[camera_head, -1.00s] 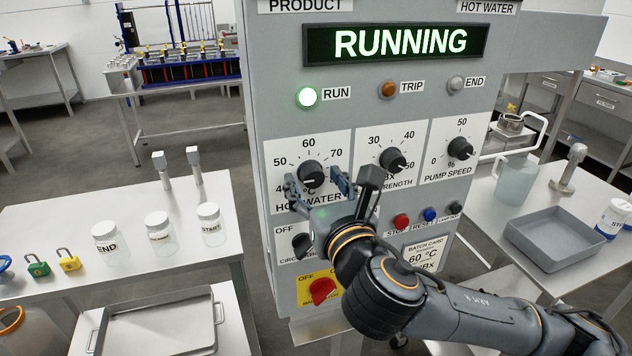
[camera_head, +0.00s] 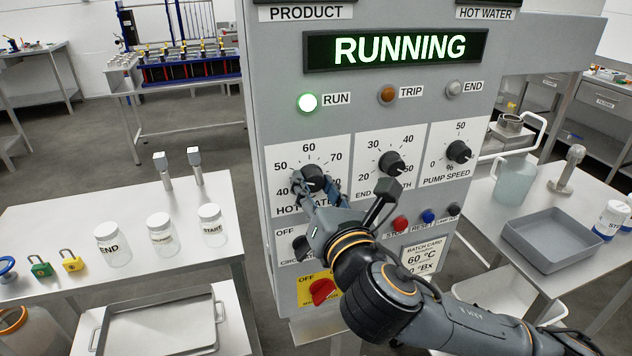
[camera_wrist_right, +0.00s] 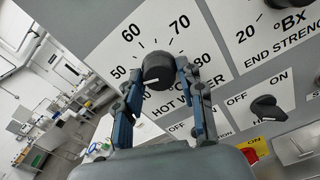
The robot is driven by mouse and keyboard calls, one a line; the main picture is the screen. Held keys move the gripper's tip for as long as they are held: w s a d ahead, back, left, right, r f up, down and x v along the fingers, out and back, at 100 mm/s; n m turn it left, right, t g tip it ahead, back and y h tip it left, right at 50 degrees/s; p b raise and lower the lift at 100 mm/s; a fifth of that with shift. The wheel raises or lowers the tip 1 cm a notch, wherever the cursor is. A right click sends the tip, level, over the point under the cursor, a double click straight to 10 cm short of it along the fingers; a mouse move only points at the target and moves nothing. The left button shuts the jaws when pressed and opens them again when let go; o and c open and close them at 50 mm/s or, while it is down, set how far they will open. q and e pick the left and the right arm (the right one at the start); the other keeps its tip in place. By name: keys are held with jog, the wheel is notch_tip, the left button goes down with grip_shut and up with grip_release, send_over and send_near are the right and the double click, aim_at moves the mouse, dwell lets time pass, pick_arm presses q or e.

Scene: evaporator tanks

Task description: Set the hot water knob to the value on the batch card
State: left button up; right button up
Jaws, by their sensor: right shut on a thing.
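The hot water knob (camera_head: 312,177) is black and round, on the panel's left dial with marks from 40 up past 70. My right gripper (camera_head: 318,186) has its fingers around it. In the right wrist view the knob (camera_wrist_right: 158,70) sits between the fingertips of the gripper (camera_wrist_right: 159,73), one on each side. A short pale mark shows on its face; I cannot tell which value it points to. The batch card (camera_head: 423,256) on the panel's lower right reads 60 °C, with a °Bx line partly hidden by my arm. My left gripper is out of view.
The display (camera_head: 398,49) reads RUNNING and the green RUN lamp (camera_head: 308,103) is lit. The end strength knob (camera_head: 392,163) and pump speed knob (camera_head: 458,152) are to the right. A red switch (camera_head: 322,291) is below. Stop and reset buttons lie near my arm.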

jog(key=m+p, duration=0.2)
jog(key=m, duration=0.5)
jog(key=shift+r+p, duration=0.1)
jog(key=shift+p, duration=0.25)
jog(key=m+p, duration=0.2)
jog(key=m, duration=0.4)
jog(key=shift+m, duration=0.4)
jog(key=o, duration=1.2)
jog(key=shift+a, duration=0.1)
jog(key=shift+s, duration=0.1)
jog(key=v, duration=0.7)
jog(key=shift+s, duration=0.15)
